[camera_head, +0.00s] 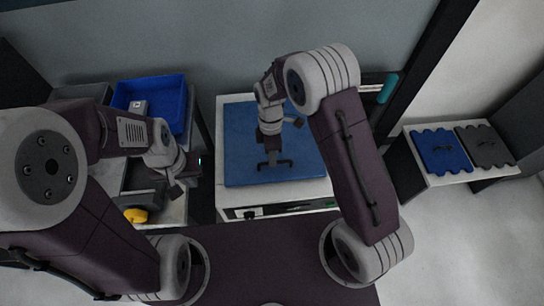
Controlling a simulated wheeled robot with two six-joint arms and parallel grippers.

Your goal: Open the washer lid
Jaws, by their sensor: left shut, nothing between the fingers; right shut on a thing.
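The washer (222,196) stands in the middle, a white box with a blue lid panel (238,140) on top. The lid looks flat and closed. A dark bar handle (285,163) sits on the lid. My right gripper (272,160) points down at the handle and is shut on it; the fingertips are small and partly hidden by the wrist. My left gripper (180,187) is left of the washer, shut and empty, over the side shelf area.
A blue bin (172,88) and a yellow object (136,215) are on the left unit. A white table (429,178) on the right holds a blue board (440,150) and a dark board (484,146). A teal-ended bar (388,88) is behind my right arm.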

